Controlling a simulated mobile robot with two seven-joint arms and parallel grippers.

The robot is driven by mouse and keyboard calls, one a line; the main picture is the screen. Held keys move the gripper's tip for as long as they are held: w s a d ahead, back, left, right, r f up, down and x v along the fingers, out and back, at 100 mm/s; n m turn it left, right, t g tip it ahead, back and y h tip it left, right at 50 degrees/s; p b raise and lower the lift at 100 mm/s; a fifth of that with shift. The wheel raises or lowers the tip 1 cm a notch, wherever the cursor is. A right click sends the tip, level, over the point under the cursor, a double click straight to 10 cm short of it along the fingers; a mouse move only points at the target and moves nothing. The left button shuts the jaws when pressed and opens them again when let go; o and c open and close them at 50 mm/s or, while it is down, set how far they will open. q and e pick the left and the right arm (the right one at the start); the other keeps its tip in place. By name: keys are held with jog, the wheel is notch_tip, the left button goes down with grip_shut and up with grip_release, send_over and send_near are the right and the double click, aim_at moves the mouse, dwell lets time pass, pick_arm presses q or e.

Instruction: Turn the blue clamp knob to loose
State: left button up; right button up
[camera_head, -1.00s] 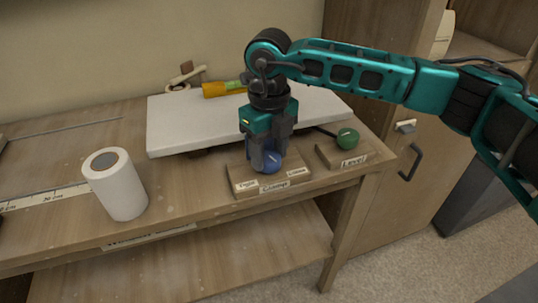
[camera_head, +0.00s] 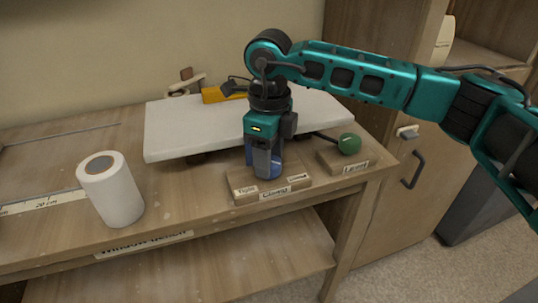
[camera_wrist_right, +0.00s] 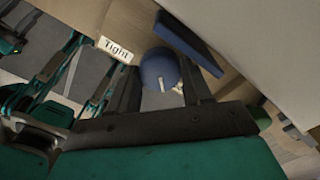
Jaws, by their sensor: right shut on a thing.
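The blue clamp knob (camera_head: 266,172) sits on a wooden block (camera_head: 240,192) at the front of the bench, mostly hidden by the gripper in the head view. The block carries a "Tight" label on the left, a "Loose" label on the right and a "Clamp" label in front. My right gripper (camera_head: 266,168) points down and is shut on the knob. In the right wrist view the round knob (camera_wrist_right: 160,68) shows between the two dark fingers, with a small white mark on it and the "Tight" label (camera_wrist_right: 115,48) to its left. My left gripper is not in view.
A green lever ball (camera_head: 349,143) stands right of the clamp block, on a block labelled "Level". A white slab (camera_head: 190,132) lies behind. A white roll (camera_head: 110,188) stands at the left. An orange-handled tool (camera_head: 213,95) lies at the back.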

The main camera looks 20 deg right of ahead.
jog(key=o, duration=0.8)
jog(key=shift+c, duration=0.2)
